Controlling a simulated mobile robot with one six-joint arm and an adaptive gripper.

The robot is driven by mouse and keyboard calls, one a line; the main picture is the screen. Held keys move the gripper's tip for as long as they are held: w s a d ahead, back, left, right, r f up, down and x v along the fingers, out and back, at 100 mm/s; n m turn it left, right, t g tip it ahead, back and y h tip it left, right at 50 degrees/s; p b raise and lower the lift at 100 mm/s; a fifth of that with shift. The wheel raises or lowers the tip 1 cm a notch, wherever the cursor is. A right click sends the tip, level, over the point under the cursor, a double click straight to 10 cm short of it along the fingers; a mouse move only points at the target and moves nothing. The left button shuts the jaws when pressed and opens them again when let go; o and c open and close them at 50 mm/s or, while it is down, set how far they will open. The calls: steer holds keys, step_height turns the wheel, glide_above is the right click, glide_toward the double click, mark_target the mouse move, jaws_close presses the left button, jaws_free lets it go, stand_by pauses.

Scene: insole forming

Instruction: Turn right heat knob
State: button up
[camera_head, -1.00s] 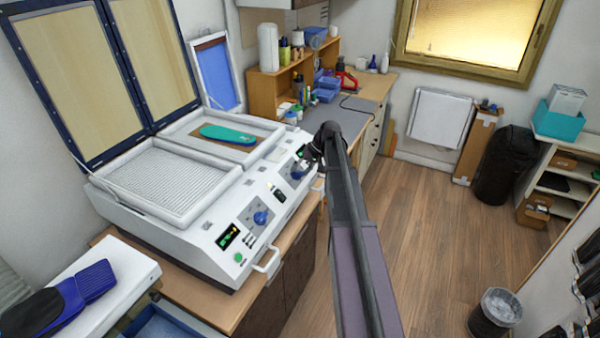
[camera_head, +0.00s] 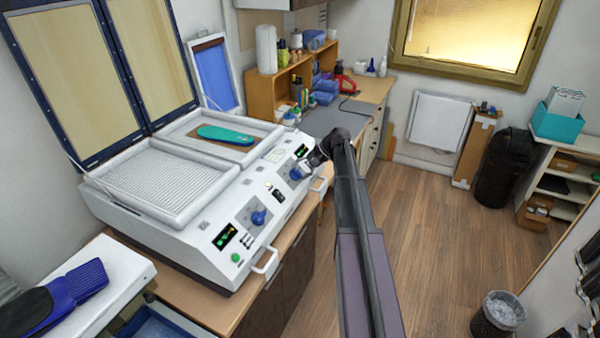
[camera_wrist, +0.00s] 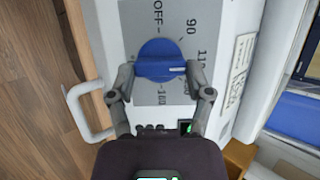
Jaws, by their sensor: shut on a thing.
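The right heat knob is a round blue knob (camera_wrist: 158,58) on a grey dial plate in the wrist view. It also shows in the head view as a small blue knob (camera_head: 296,173) on the right of the machine's front panel. Its white mark points right in the wrist view, just below a partly hidden number; OFF and 90 are readable above. My gripper (camera_wrist: 160,74) is shut on the knob, one finger on each side. In the head view my gripper (camera_head: 314,160) reaches the knob from the right.
The white forming machine (camera_head: 190,235) has a second blue knob (camera_head: 258,217) further left. A white handle (camera_wrist: 84,110) stands out beside my gripper; another handle (camera_head: 265,262) is at the machine's front left. A green insole (camera_head: 226,134) lies on the right bed. The floor is open.

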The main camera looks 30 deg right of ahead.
steer(key=shift+s+f, duration=0.1)
steer(key=o, duration=1.1)
steer(key=shift+o, duration=0.2)
